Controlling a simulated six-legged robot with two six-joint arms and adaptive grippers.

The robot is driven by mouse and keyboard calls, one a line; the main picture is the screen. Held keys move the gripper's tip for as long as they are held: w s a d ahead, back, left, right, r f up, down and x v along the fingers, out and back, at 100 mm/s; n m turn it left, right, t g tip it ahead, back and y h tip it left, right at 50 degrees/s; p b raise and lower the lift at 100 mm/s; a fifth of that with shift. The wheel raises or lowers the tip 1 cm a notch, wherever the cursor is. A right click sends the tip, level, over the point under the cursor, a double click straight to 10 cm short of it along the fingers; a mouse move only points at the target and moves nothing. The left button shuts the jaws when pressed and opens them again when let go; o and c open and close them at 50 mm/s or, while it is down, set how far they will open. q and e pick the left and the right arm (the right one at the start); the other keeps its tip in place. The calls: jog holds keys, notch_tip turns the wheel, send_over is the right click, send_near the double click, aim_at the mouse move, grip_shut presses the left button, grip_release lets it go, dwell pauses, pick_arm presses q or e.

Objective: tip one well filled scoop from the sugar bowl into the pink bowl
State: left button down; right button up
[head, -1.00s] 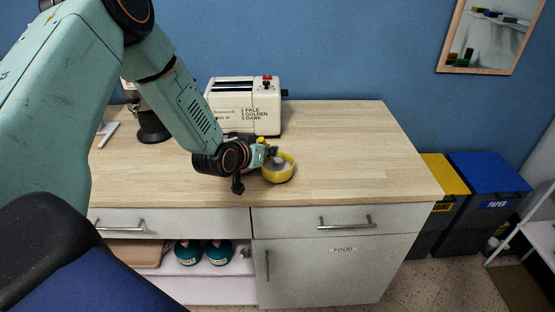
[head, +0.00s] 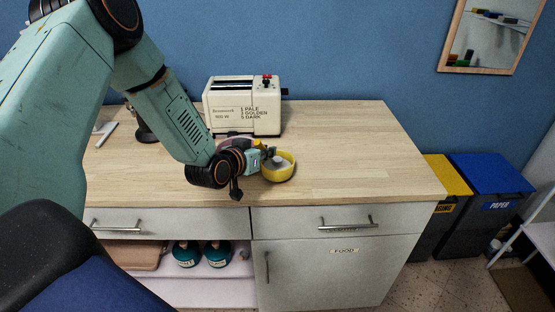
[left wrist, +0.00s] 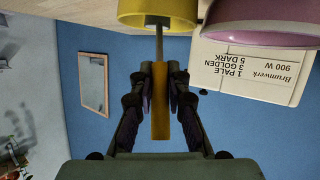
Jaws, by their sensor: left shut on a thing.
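The yellow bowl (head: 281,177) stands on the wooden counter with pale contents inside; it is taken to be the sugar bowl. In the left wrist view the bowl (left wrist: 140,11) hangs inverted at the top. My left gripper (head: 262,156) is beside the bowl, shut on the scoop's yellow handle (left wrist: 160,110). The scoop's thin metal shaft (left wrist: 159,42) runs to the yellow bowl. Its grey head (head: 276,161) appears at the bowl; how full it is cannot be told. The pink bowl (left wrist: 262,25) is mostly hidden behind my wrist in the head view (head: 226,143).
A cream toaster (head: 243,108) stands behind the bowls. A dark-based object (head: 146,132) is partly hidden by my left arm. The counter (head: 360,160) is clear on the right. Blue and yellow bins (head: 490,185) stand past its right edge.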

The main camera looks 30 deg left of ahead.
pick_arm(q)
jog(key=shift+r, duration=0.15)
jog(key=shift+r+p, duration=3.7)
jog(key=shift+r, duration=0.3)
jog(key=shift+f, duration=0.1)
jog(key=shift+s+d+f+b, duration=0.1)
jog(key=shift+d+f+b, duration=0.1)
jog(key=shift+f+b, duration=0.1)
jog(key=s+d+f+m+g+h+b, duration=0.5)
jog(key=s+d+f+m+h+b, duration=0.6)
jog(key=s+d+f+b, duration=0.5)
jog(key=shift+s+d+f+g+b, duration=0.3)
jog(key=shift+d+f+b, duration=0.6)
jog(key=shift+b, duration=1.9)
jog(key=shift+s+a, duration=0.1)
jog(key=shift+a, duration=0.2)
